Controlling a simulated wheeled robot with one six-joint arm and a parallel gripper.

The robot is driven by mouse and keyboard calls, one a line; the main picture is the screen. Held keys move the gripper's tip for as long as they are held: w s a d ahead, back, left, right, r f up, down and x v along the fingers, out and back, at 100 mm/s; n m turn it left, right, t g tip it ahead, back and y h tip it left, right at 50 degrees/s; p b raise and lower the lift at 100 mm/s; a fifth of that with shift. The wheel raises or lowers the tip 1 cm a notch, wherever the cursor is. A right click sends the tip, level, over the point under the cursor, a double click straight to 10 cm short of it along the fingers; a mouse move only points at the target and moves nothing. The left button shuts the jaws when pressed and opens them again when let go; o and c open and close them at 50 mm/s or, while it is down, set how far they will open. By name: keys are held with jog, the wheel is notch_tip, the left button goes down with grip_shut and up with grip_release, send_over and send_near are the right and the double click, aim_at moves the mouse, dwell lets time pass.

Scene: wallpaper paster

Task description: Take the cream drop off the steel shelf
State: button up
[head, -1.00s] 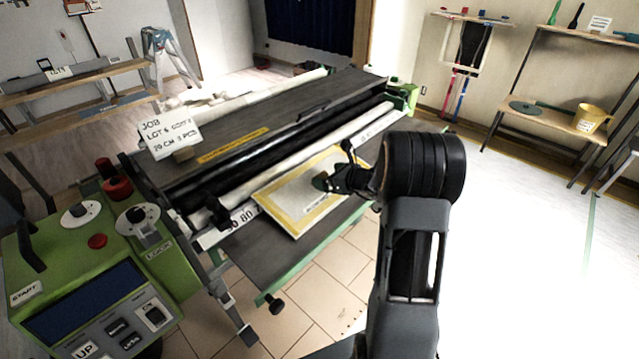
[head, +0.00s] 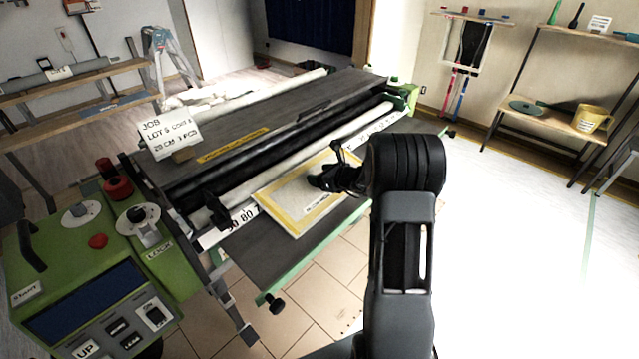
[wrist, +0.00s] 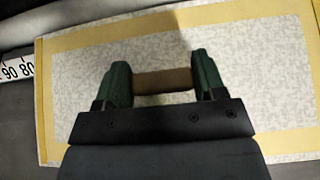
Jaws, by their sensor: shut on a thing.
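The cream drop (head: 300,201), a pale patterned panel with yellow borders, lies at a slant on the dark steel shelf (head: 255,250) along the front of the pasting machine. How the bar joins the drop is hidden. The drop shows no clear gap from the shelf.
Black and white rollers (head: 345,136) run just behind the drop. A number scale (head: 238,221) is at its left. A green control box (head: 100,290) stands at the front left.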

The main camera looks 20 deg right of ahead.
jog(key=c, duration=0.3)
jog(key=shift+r, duration=0.15)
jog(key=shift+c, duration=0.2)
